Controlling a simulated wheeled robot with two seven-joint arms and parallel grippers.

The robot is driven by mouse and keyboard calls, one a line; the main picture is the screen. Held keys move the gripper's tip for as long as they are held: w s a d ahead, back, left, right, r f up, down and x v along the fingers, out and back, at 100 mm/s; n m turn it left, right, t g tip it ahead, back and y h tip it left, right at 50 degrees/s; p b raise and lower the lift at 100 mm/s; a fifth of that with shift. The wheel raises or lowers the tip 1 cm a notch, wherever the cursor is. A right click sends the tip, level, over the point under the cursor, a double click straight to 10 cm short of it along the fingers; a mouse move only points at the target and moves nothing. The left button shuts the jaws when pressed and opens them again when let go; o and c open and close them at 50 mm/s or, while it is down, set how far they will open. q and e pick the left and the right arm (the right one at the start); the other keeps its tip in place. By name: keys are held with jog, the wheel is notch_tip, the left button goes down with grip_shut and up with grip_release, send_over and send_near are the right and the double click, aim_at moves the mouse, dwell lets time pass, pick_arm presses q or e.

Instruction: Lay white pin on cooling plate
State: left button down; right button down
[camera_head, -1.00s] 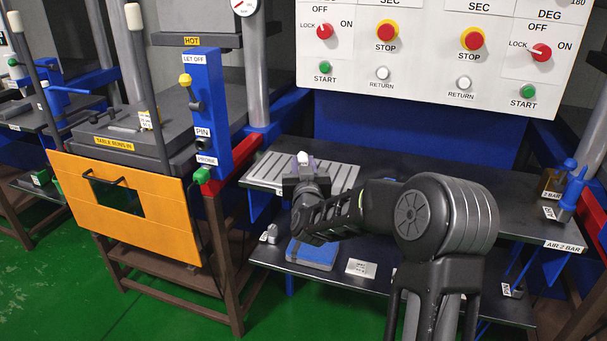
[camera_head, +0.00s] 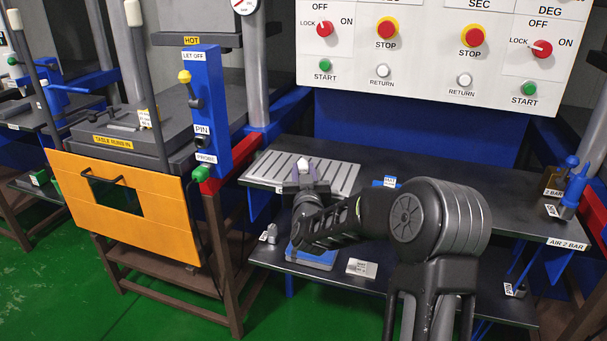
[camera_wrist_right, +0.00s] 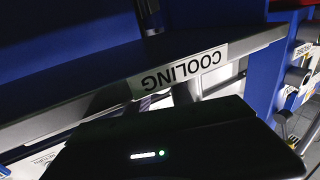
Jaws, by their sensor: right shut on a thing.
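The cooling plate (camera_head: 343,180) is a light grey ribbed plate on the dark shelf, below the white control panel. My right gripper (camera_head: 304,173) is over the middle of this plate in the head view, shut on the white pin (camera_head: 303,163). Only the pin's pale top shows above the fingers; the rest is hidden by the gripper. Whether the pin touches the plate cannot be told. The right wrist view shows a COOLING label (camera_wrist_right: 178,70), upside down, on a shelf edge, but neither pin nor fingertips. My left gripper is not in view.
A blue post (camera_head: 207,115) with a yellow knob and an orange guard (camera_head: 125,205) stand left of the plate. A small blue labelled item (camera_head: 386,182) lies right of it. A blue pad (camera_head: 312,255) is on the lower shelf.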

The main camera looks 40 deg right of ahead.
jog(key=c, duration=1.1)
grip_release()
jog(key=shift+s+f, duration=0.15)
jog(key=shift+f, duration=0.75)
jog(key=shift+r+p, duration=0.6)
jog(key=shift+p, duration=0.2)
jog(key=shift+s+a+f, duration=0.1)
jog(key=shift+s+a, duration=0.1)
jog(key=v, duration=0.7)
jog(key=r+v, duration=0.1)
jog(key=v, duration=0.3)
jog(key=shift+s+a, duration=0.1)
